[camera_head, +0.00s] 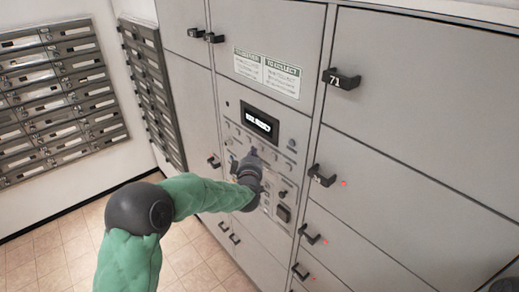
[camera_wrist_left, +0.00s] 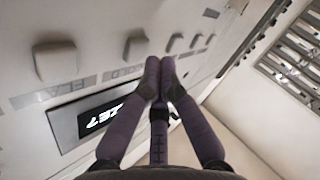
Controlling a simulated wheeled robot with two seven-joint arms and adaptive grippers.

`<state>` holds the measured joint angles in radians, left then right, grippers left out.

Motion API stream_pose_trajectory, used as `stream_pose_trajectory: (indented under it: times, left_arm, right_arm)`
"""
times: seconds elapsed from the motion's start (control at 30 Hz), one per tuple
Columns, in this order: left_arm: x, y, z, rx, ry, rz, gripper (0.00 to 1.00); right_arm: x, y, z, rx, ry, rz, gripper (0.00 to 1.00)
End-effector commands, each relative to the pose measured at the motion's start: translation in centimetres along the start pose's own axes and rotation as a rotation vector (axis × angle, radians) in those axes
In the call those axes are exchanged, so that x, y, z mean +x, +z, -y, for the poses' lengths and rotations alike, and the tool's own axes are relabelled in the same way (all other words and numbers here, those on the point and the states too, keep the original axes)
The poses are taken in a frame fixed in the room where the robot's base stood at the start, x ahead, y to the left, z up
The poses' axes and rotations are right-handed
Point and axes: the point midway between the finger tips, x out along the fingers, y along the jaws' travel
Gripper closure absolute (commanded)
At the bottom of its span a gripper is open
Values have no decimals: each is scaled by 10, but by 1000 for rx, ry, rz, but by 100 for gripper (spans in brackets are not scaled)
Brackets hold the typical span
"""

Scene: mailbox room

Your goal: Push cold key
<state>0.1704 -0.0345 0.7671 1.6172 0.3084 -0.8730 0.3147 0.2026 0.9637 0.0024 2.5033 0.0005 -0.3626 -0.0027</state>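The control panel (camera_head: 280,147) with several small keys is set in the grey locker wall. My left gripper (camera_head: 254,158) is in front of it, below the lit display (camera_head: 261,122), and hides some of the keys. In the left wrist view the purple fingers of my left gripper (camera_wrist_left: 162,68) meet at their tips and hold nothing. The tips are close to a row of grey keys, near one key (camera_wrist_left: 135,47); I cannot tell whether they touch it.
Locker doors with black handles, such as one marked 71 (camera_head: 341,79), surround the panel. A label sheet (camera_head: 267,73) is above the display. Metal mailboxes (camera_head: 56,95) hang on the left wall. Tiled floor (camera_head: 53,257) shows at lower left.

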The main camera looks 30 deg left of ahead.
Motion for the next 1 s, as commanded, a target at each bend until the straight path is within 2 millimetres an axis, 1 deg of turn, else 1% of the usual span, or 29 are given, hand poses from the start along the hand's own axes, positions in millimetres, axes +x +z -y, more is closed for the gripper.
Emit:
stream_pose_trajectory:
  times: [0.2, 1.0]
  left_arm:
    - [4, 4, -3, 0, 0, 1, 100]
    - [8, 6, -6, -1, 1, 0, 100]
  right_arm:
    - [5, 0, -2, 0, 0, 0, 38]
    - [6, 0, -2, 0, 0, 0, 38]
